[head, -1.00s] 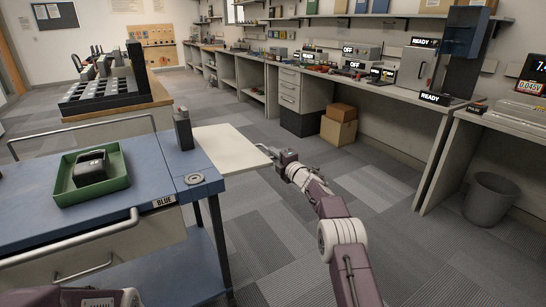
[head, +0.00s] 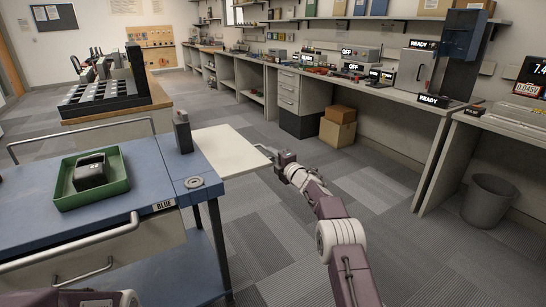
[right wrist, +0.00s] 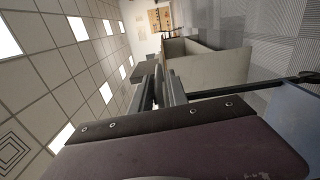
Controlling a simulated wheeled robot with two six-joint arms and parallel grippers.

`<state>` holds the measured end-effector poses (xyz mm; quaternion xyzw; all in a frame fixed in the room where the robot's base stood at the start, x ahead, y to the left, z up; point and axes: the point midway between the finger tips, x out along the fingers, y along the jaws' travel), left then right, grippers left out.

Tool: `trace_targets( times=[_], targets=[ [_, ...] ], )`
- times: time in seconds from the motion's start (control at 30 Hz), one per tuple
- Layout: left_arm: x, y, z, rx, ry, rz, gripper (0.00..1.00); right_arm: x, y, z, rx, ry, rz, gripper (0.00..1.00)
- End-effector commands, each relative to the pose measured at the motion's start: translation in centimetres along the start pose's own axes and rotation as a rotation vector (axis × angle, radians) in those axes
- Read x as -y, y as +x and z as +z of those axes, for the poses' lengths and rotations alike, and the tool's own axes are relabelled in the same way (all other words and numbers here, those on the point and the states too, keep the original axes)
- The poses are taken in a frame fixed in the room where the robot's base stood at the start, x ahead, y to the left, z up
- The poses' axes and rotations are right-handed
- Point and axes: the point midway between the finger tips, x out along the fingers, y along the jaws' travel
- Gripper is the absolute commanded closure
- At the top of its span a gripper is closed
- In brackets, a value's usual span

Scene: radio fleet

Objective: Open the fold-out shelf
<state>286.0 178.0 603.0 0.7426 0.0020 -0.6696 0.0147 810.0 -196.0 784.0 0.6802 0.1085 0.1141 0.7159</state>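The fold-out shelf (head: 228,152) is a pale flat panel at the right side of the blue-topped cart (head: 130,203). It stands out from the cart and looks level with its top. My right gripper (head: 267,153) is at the shelf's outer edge, very close to it or touching. In the right wrist view its two dark fingers (right wrist: 160,88) lie close together beside the pale shelf (right wrist: 215,72). Whether they hold the edge is not clear. Part of my left arm shows at the bottom left of the head view; its gripper is out of view.
A green tray (head: 118,187) with a dark radio inside sits on the cart. A dark grey handheld unit (head: 182,133) stands upright near the shelf. Workbenches line the back and right, with cardboard boxes (head: 338,132) and a bin (head: 487,202) on the floor. Carpet around my right arm is clear.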

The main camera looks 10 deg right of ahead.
Motion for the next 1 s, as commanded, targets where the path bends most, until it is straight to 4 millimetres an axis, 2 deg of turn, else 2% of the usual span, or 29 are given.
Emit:
trace_targets(
  times=[0.27, 0.8, 1.0],
  targets=[
    [0.0, 0.6, 0.1, 0.0, 0.0, 0.0, 1.0, 0.1, -1.4, 0.1, -0.002, 0.002, -0.003, 0.8],
    [0.0, 0.8, 0.1, 0.0, 0.0, 0.0, 1.0, 0.0, -7.3, 0.0, 0.0, 0.0, -0.002, 0.8],
    [0.0, 0.8, 0.1, 0.0, 0.0, 0.0, 1.0, 0.0, -8.8, -0.1, -0.001, 0.0, 0.0, 0.8]
  ],
)
